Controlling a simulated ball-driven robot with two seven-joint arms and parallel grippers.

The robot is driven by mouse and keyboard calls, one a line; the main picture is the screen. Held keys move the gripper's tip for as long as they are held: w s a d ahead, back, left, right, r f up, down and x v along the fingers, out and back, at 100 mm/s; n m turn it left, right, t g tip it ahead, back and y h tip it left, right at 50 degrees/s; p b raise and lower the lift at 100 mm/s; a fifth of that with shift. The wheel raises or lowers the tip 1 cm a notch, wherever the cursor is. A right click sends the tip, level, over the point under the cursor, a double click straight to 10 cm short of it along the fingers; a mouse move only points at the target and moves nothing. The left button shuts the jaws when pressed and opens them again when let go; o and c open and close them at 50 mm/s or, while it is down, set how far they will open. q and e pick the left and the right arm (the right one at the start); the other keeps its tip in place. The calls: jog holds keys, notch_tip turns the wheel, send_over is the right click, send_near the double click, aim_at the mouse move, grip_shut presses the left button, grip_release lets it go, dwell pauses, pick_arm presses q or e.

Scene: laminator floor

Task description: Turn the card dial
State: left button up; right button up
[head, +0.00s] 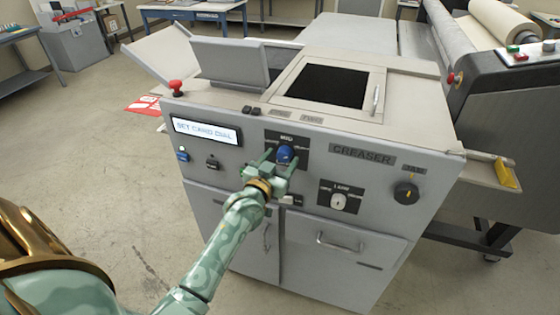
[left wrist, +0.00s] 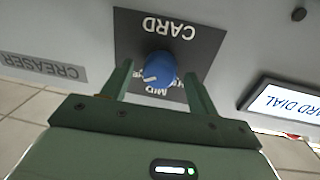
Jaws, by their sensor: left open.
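The card dial is a round blue knob (head: 286,154) on a dark plate on the front panel of the grey creaser (head: 360,158). In the left wrist view the blue knob (left wrist: 160,66) shows a white pointer mark, under upside-down "CARD" lettering. My left gripper (head: 279,162) is open in front of the dial. Its fingers (left wrist: 158,84) stand on either side of the knob in the wrist view, with visible gaps; I cannot tell how deep they reach around it. The panel's screen (head: 206,131) reads "SET CARD DIAL". My right gripper is not in view.
A white knob (head: 338,202) and a black dial (head: 406,192) with a yellow mark sit to the right on the panel. A red button (head: 176,87) stands at the top left corner. Drawer handles lie below. Open floor is at left.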

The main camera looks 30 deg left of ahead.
pick_arm(q)
jog(key=c, duration=1)
jog(key=shift+r+n+p, duration=0.1)
jog(key=shift+n+p, duration=0.65)
jog(key=shift+n, duration=0.25)
jog(key=n+p, duration=0.1)
jog(key=n, duration=0.1)
jog(key=shift+n, duration=0.3)
jog(key=n+p, duration=0.1)
jog(key=n, duration=0.2)
jog(key=shift+n+t, duration=0.4)
jog(key=shift+f+n+y+p, duration=0.15)
jog(key=shift+n+p, duration=0.1)
jog(key=shift+n, duration=0.65)
jog(key=shift+f+n+y+p, duration=0.15)
jog(key=shift+n+p, duration=0.1)
jog(key=shift+n, duration=0.95)
